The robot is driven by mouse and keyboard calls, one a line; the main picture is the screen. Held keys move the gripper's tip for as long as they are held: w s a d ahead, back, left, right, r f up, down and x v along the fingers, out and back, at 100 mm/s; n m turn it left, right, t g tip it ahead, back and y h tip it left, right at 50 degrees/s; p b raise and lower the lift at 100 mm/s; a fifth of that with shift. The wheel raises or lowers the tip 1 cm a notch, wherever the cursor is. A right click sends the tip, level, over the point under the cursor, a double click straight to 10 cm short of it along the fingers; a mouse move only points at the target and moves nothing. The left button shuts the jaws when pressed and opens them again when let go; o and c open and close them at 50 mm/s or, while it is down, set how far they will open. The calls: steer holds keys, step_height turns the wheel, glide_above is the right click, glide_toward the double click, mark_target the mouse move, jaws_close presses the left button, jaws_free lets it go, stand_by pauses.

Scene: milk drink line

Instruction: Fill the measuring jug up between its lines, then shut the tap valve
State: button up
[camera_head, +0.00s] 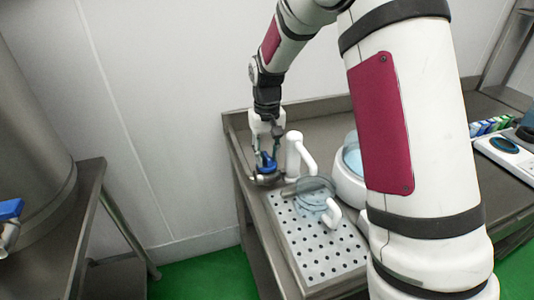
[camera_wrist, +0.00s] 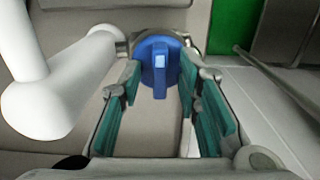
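The clear measuring jug (camera_head: 314,190) with a white handle (camera_head: 333,212) stands on the perforated drip tray (camera_head: 341,256), below the white tap spout (camera_head: 300,158). Its fill level and lines are too small to tell. The blue tap valve (camera_head: 267,163) is left of the spout. My gripper (camera_head: 266,152) is over the valve. In the wrist view the blue valve knob (camera_wrist: 153,66) with its raised bar lies between the parted teal finger pads of my gripper (camera_wrist: 159,80). The fingers look open around the knob; contact is unclear.
A white rounded vessel (camera_head: 348,175) stands right of the jug, partly behind my arm. A white device (camera_head: 506,152) and small coloured packs (camera_head: 487,127) are at the far right. A large steel tank (camera_head: 35,140) with another blue-handled tap (camera_head: 10,212) stands at left.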

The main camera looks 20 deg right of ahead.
jaws_close()
steer(key=shift+n, duration=0.4)
steer(key=n, duration=0.4)
steer(key=shift+n, duration=0.3)
steer(key=n+p, duration=0.1)
steer(key=n, duration=0.3)
steer(key=shift+n, duration=0.3)
stand_by(0.4)
jaws_free()
